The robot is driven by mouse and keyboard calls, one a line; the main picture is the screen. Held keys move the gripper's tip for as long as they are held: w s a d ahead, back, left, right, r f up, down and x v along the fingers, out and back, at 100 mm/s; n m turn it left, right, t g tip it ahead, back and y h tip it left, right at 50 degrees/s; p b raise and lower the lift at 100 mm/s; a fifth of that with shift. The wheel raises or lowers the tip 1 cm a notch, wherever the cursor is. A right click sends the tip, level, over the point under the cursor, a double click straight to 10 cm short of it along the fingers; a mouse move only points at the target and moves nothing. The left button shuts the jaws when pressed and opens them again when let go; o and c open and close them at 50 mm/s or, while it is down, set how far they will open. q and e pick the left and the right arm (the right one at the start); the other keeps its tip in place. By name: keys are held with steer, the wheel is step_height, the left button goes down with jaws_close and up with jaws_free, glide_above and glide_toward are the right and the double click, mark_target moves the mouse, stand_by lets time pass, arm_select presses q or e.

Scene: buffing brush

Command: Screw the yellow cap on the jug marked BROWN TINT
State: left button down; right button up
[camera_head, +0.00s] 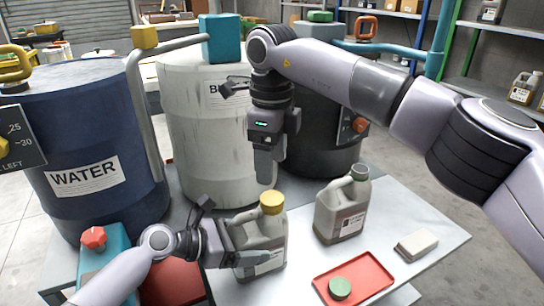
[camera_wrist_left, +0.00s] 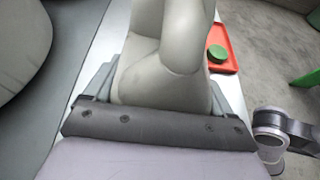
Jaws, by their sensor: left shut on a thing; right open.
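A grey jug (camera_head: 262,228) stands on the white table, its handle on the left; its label is partly hidden and I cannot read it. A yellow cap (camera_head: 272,202) sits at the top of its neck; I cannot tell how tight it is. My left gripper (camera_head: 246,258) is shut on the lower body of this jug. In the left wrist view the jug (camera_wrist_left: 165,75) fills the space between the fingers. My right gripper (camera_head: 265,172) points down above and behind the capped jug, apart from it and empty.
A red tray (camera_head: 372,273) holding a green lid (camera_head: 340,288) and a pale block (camera_head: 416,243) lie at the front right. Large drums, one marked WATER (camera_head: 85,150), stand behind.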

mark_target(272, 198)
steer(key=shift+f, duration=4)
steer(key=c, duration=1.1)
steer(key=o, duration=1.3)
steer(key=shift+c, duration=0.2)
